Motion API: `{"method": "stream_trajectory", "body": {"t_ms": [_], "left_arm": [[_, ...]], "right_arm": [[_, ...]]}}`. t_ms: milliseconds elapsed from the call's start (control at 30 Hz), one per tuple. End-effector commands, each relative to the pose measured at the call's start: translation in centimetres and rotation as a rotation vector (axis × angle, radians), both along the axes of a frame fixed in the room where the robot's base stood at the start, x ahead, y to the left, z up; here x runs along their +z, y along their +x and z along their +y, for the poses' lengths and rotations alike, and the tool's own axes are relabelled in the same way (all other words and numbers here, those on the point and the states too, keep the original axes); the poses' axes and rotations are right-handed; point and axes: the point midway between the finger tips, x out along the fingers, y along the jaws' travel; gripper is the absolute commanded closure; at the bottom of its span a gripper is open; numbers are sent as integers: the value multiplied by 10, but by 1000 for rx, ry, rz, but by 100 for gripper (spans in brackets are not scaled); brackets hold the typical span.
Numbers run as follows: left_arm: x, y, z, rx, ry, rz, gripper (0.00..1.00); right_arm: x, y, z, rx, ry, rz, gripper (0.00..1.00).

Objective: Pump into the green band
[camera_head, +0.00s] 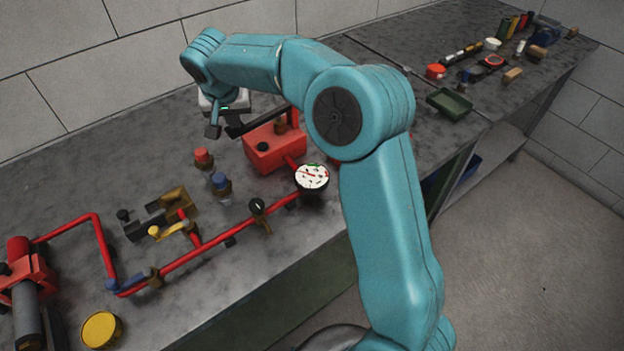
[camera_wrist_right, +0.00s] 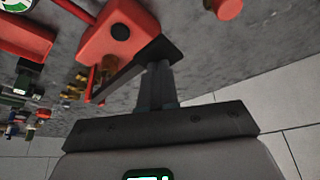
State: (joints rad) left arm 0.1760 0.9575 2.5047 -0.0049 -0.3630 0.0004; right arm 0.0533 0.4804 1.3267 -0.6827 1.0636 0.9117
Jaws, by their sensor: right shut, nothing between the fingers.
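The red pump box (camera_head: 272,152) stands on the grey bench below my right arm; it also shows in the right wrist view (camera_wrist_right: 108,38). A dark bar (camera_head: 250,124), apparently the pump lever, runs beside the box; in the right wrist view the bar (camera_wrist_right: 125,76) crosses the fingertips. My right gripper (camera_head: 213,130) is shut and empty at the bar's left end. I cannot tell whether they touch. The round white gauge (camera_head: 312,177) has a green mark near its top; its needle is too small to read. My left gripper is out of view.
A red pipe (camera_head: 200,247) with a valve handle (camera_head: 257,206) runs along the front of the bench. Red (camera_head: 203,158) and blue (camera_head: 221,182) knobs stand left of the box. A yellow disc (camera_head: 101,329) lies front left. A green tray (camera_head: 449,103) lies right.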

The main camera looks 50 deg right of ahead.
Motion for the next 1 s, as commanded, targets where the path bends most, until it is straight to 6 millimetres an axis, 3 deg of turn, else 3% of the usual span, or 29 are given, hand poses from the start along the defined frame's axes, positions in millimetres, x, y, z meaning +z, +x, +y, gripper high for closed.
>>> {"method": "stream_trajectory", "body": {"t_ms": [700, 1000], "left_arm": [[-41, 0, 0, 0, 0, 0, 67], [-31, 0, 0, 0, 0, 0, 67]], "right_arm": [[-48, -1, 0, 0, 0, 5, 100], [-36, 0, 0, 1, 1, 3, 100]]}}
